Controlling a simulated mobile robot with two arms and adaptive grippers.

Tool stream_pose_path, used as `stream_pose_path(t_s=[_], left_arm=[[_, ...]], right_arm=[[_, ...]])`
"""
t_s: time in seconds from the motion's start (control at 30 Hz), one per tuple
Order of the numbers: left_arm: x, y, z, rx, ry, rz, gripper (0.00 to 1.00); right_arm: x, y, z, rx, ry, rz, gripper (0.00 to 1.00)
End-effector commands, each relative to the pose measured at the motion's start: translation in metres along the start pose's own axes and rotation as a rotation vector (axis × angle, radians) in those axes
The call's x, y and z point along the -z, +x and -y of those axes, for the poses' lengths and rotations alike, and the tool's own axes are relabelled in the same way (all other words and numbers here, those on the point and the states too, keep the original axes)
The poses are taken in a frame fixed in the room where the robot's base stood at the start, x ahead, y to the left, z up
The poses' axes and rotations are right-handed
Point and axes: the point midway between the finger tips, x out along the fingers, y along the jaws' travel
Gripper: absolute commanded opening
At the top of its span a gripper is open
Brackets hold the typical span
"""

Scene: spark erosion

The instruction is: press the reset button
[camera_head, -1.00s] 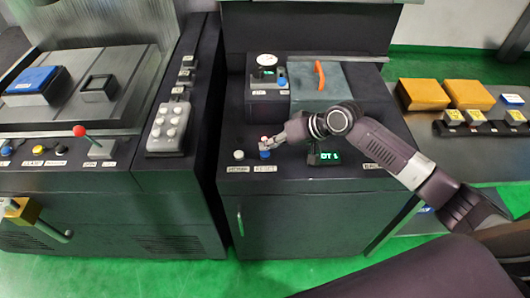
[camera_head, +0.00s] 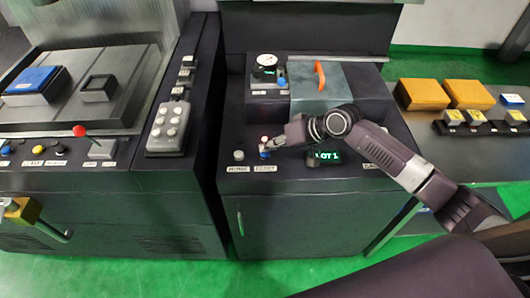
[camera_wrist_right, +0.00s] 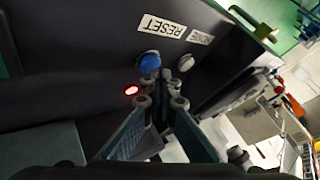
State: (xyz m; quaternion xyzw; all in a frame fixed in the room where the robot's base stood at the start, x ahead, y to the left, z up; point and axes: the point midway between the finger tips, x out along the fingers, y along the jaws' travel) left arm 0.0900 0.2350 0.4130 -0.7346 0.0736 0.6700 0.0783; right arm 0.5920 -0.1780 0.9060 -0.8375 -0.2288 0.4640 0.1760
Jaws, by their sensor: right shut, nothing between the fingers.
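The reset button is a blue round button (camera_head: 264,154) on the front ledge of the dark middle cabinet, above a RESET label (camera_head: 264,169). In the right wrist view the blue button (camera_wrist_right: 149,62) shows beside its RESET label (camera_wrist_right: 163,27). My right gripper (camera_head: 272,147) is shut and empty, with its fingertips close by the button on its right side. In the wrist view the fingertips (camera_wrist_right: 162,86) are just short of the blue button; I cannot tell whether they touch it. My left gripper is not in view.
A white button (camera_head: 239,155) stands left of the blue one. A small red light (camera_head: 265,139) glows behind it. A green display (camera_head: 327,155) is partly under my arm. A teal block with an orange handle (camera_head: 320,75) is at the back.

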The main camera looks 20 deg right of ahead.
Motion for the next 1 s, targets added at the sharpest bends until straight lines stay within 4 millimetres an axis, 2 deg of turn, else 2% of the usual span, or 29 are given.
stream_pose_path(t_s=[1.0], left_arm=[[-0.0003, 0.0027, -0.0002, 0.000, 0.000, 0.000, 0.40]], right_arm=[[-0.0059, 0.0068, -0.0048, 0.000, 0.001, 0.003, 0.00]])
